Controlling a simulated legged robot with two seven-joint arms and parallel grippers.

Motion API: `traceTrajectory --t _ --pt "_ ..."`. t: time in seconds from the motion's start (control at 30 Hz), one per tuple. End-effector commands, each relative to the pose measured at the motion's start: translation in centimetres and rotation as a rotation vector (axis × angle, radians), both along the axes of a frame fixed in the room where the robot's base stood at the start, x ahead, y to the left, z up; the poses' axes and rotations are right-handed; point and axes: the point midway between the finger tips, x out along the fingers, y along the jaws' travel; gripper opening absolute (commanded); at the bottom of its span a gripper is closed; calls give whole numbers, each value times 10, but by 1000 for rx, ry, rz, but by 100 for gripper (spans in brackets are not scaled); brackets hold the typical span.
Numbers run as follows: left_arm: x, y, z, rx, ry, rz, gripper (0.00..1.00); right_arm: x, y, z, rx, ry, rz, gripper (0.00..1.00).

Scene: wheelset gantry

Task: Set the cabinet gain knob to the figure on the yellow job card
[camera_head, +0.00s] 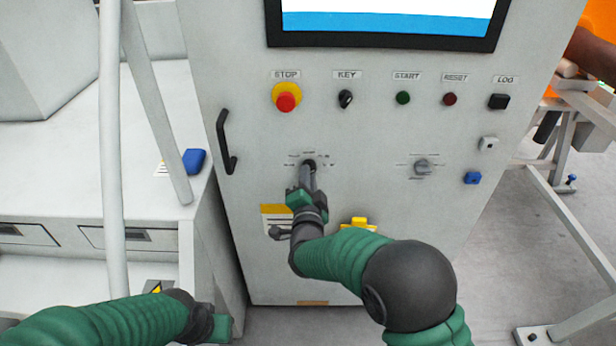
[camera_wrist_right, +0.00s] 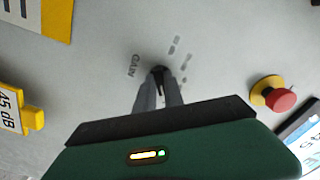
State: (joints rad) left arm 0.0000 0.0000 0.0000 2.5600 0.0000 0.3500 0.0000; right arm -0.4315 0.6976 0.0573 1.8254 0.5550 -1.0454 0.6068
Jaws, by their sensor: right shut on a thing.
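The gain knob (camera_head: 309,165) is a small dark knob on the grey cabinet front, below the stop button. My right gripper (camera_head: 308,180) is shut on it. In the right wrist view the two grey fingers close around the dark knob (camera_wrist_right: 159,72) beside the GAIN label. The fingers hide part of the knob, and I cannot tell which mark it points to. The yellow job card (camera_wrist_right: 10,108) reads 45 dB in that view; in the head view its yellow part (camera_head: 358,222) shows behind my right arm. My left gripper (camera_head: 222,325) is low at the left, its jaws unclear.
A red stop button (camera_head: 286,98), key switch (camera_head: 346,98) and several buttons line the panel under a screen (camera_head: 390,20). A second grey knob (camera_head: 423,167) is to the right. A black handle (camera_head: 226,142) juts out at the left. A yellow-and-white sheet (camera_head: 272,212) is below.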

Motion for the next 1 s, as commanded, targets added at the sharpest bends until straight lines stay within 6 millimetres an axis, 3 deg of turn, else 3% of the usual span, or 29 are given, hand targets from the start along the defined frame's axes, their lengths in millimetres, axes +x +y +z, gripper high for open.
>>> traceTrajectory --t 0.2,0.47,0.5,0.63,1.0 --pt "0 0 0 0 0 0 36 0 -2 -1 -159 2 -4 0" --pt "0 0 0 0 0 0 36 1 -2 -1 -166 2 -4 0" --pt "0 0 0 0 0 0 36 1 -2 -1 -166 2 -4 18" --pt "0 0 0 0 0 0 36 0 -2 -1 -166 1 -3 35" --pt "0 0 -1 0 0 0 36 1 -1 -1 -165 1 -2 35"
